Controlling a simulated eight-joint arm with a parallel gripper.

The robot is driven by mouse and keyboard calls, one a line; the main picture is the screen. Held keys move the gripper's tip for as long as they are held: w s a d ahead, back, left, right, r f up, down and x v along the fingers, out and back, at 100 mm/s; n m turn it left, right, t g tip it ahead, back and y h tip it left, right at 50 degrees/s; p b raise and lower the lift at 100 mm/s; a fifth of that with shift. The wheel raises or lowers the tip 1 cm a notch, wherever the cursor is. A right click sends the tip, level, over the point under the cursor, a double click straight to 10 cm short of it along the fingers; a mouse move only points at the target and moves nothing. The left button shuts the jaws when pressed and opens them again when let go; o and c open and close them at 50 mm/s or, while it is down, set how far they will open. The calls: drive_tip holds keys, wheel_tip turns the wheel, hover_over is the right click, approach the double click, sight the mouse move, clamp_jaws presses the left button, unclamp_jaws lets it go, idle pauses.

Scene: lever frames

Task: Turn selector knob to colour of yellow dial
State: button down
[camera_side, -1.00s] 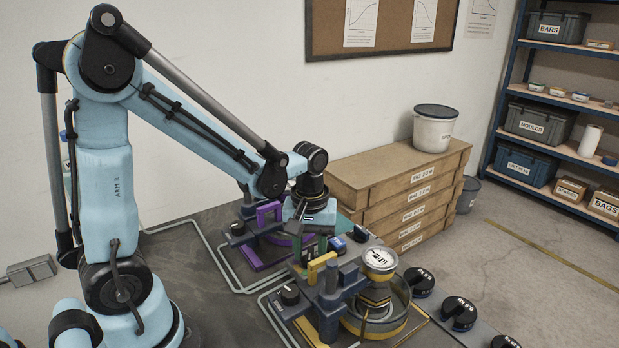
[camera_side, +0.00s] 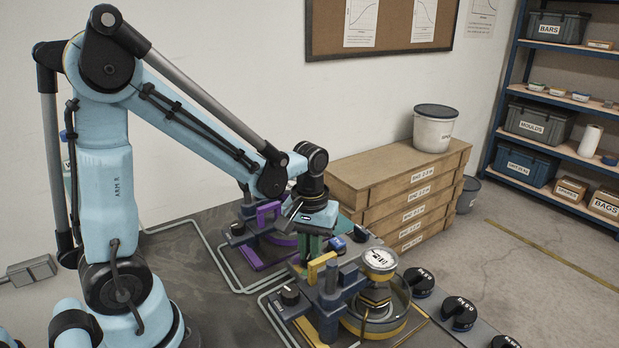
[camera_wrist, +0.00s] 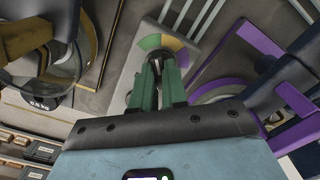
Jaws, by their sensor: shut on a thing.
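My gripper (camera_side: 312,246) points down between the yellow and purple frames, with green fingers shut. In the wrist view its fingers (camera_wrist: 160,66) close over the middle of a disc with coloured sectors (camera_wrist: 172,43), green at left and yellow-tan at right, on a grey plate. The selector knob is hidden between the fingers, so its pointing direction cannot be read. The yellow frame (camera_side: 325,272) stands in front, with a white-faced round dial (camera_side: 380,259) on top. The dial's marks are too small to read.
The purple frame (camera_side: 262,238) stands close behind my gripper; it also shows at right in the wrist view (camera_wrist: 241,58). Stacked wooden boxes (camera_side: 405,200) and a white bucket (camera_side: 434,130) are beyond the table.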

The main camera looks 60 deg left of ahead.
drive_tip(key=m, duration=0.3)
drive_tip(key=shift+m, duration=2.2)
drive_tip(key=c, duration=1.2)
unclamp_jaws()
drive_tip(key=shift+o, duration=0.2)
drive_tip(key=shift+r, duration=0.15)
wheel_tip(320, 180, up, 12)
